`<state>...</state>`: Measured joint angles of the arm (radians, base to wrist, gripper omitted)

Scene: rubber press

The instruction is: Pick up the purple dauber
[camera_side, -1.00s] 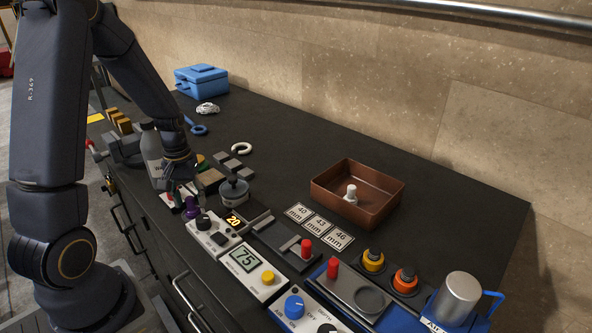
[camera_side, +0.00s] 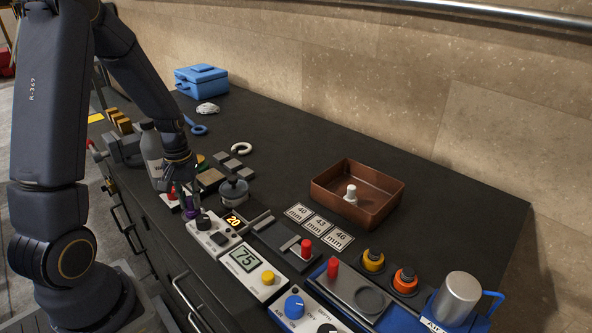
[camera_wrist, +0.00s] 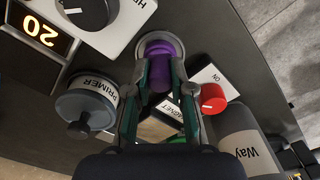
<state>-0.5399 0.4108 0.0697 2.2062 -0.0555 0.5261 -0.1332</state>
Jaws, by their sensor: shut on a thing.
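The purple dauber (camera_wrist: 158,62) stands between my two fingers in the wrist view. My gripper (camera_wrist: 160,75) is shut on it, one finger on each side. A round grey rim shows around the dauber's far end; I cannot tell whether the dauber is clear of the surface below. In the side view the dauber (camera_side: 192,210) is a small purple shape under my gripper (camera_side: 188,198), just left of the white dial box, and partly hidden by the fingers.
A grey primer pot (camera_wrist: 88,104) stands close beside my gripper. A red knob (camera_wrist: 213,98) and a grey bottle (camera_wrist: 246,143) are on the other side. The white dial box (camera_side: 213,235) is close by. A brown tray (camera_side: 385,207) stands farther right on the bench.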

